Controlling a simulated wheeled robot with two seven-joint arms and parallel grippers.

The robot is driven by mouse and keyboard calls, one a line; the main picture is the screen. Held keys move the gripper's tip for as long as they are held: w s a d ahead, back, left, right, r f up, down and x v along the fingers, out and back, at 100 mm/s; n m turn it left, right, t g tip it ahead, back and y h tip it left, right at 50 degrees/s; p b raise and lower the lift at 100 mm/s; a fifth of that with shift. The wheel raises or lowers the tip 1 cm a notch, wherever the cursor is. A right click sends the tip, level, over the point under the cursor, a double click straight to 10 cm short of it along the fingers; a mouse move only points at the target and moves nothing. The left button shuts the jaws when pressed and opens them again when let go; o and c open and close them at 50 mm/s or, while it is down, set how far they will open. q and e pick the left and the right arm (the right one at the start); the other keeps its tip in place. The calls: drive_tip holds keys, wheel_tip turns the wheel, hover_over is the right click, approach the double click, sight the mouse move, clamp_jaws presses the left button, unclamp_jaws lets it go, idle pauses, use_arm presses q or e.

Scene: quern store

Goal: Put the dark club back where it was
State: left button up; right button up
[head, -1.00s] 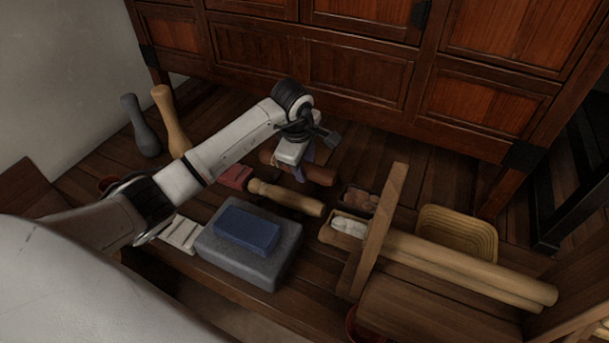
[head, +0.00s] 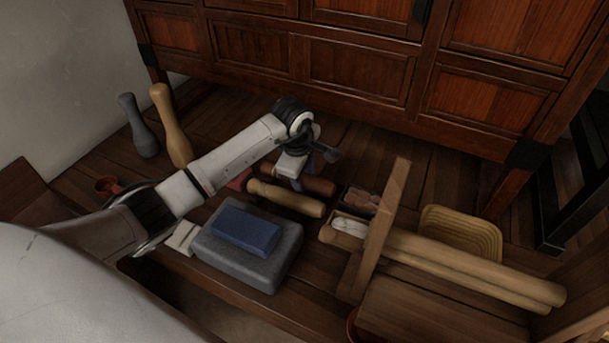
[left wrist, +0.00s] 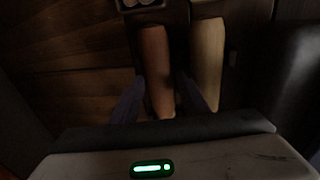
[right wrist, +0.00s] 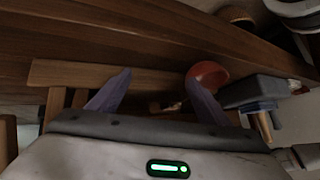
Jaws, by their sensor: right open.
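The dark reddish-brown club (head: 318,186) lies at the middle of the floor area, beside a pale wooden club (head: 285,198), nearly parallel to it. My left gripper (head: 300,180) is over the dark club from above. In the left wrist view my left gripper's fingers (left wrist: 162,90) stand on both sides of the dark club (left wrist: 155,60), close against it, with the pale club (left wrist: 208,55) just right of them. Whether the dark club rests fully on the surface is hard to tell. My right gripper (right wrist: 158,88) is open and empty; it is not in the head view.
A grey block (head: 270,270) with a blue block (head: 245,230) on it lies in front. Small boxes (head: 345,238), a wooden upright (head: 385,220), long pale poles (head: 480,270) and a yellow tray (head: 465,235) are right. Grey (head: 140,125) and yellow (head: 170,125) clubs stand by the wall.

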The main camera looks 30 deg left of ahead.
use_arm(q)
drive_tip(key=shift+o, duration=0.9)
drive_tip(key=shift+r, duration=0.15)
drive_tip(key=p+v, duration=0.1)
drive_tip(key=v, duration=0.1)
drive_tip(key=p+v, duration=0.1)
drive_tip(key=v, duration=0.3)
drive_tip(key=shift+w+a+p, duration=0.1)
drive_tip(key=shift+w+p, duration=0.2)
drive_tip(key=shift+p, duration=0.1)
use_arm(e)
drive_tip(key=shift+s+d+f+h, duration=0.15)
drive_tip(key=shift+s+d, duration=0.05)
drive_tip(key=shift+d, duration=0.15)
drive_tip(key=shift+s+d+f+h, duration=0.1)
drive_tip(key=shift+s+d+h, duration=0.1)
drive_tip(key=shift+d, duration=0.15)
drive_tip(key=shift+d+r+m+t+p, duration=0.4)
drive_tip(key=shift+d+r+m+p, duration=0.15)
drive_tip(key=shift+p, duration=0.25)
use_arm(q)
drive_tip(key=v, duration=0.7)
drive_tip(key=shift+s, duration=0.15)
use_arm(e)
drive_tip(key=shift+r, duration=0.1)
